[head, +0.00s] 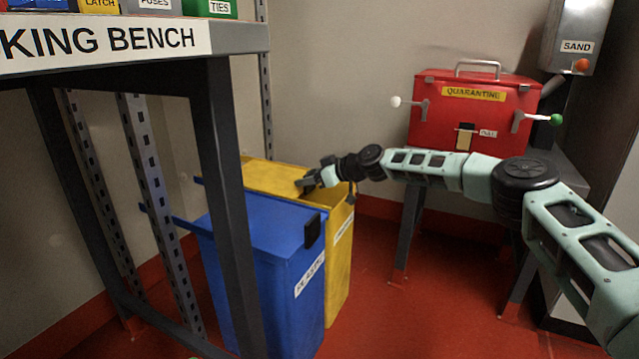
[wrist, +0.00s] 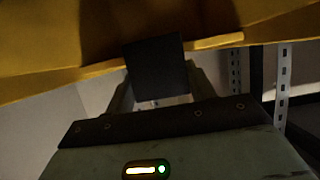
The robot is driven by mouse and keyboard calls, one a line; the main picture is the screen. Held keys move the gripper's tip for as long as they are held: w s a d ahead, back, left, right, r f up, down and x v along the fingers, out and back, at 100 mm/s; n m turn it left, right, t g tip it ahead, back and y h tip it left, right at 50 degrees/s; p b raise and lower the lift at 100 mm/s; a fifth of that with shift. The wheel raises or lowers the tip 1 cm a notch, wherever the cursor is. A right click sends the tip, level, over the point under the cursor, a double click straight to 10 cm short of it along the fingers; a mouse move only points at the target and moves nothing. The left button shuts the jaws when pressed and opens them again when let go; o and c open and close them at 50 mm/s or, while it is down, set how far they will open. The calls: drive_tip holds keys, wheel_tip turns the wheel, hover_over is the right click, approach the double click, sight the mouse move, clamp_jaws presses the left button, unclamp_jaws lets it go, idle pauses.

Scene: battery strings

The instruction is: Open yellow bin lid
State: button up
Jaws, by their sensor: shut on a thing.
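The yellow bin (head: 341,265) stands on the red floor behind the blue bin in the head view. Its yellow lid (head: 272,177) is partly hidden by my gripper; I cannot tell for sure whether it is raised at the front. My gripper (head: 307,182) is at the lid's front edge, with my arm reaching in from the right. In the wrist view the yellow lid (wrist: 50,60) fills the top, its edge slanting. A dark square handle (wrist: 157,66) at that edge sits between my fingers (wrist: 160,92), which are shut on it.
The blue bin (head: 270,270) stands in front, lid down, with a black handle (head: 313,230). The packing bench (head: 120,70) and its legs are at the left. A red quarantine box (head: 470,115) stands on a stand at the right. Red floor is open between the bins and that stand.

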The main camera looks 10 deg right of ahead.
drive_tip(key=o, duration=1.4)
drive_tip(key=shift+p+v, duration=3.2)
drive_tip(key=shift+v, duration=5.5)
drive_tip(key=shift+f, duration=0.1)
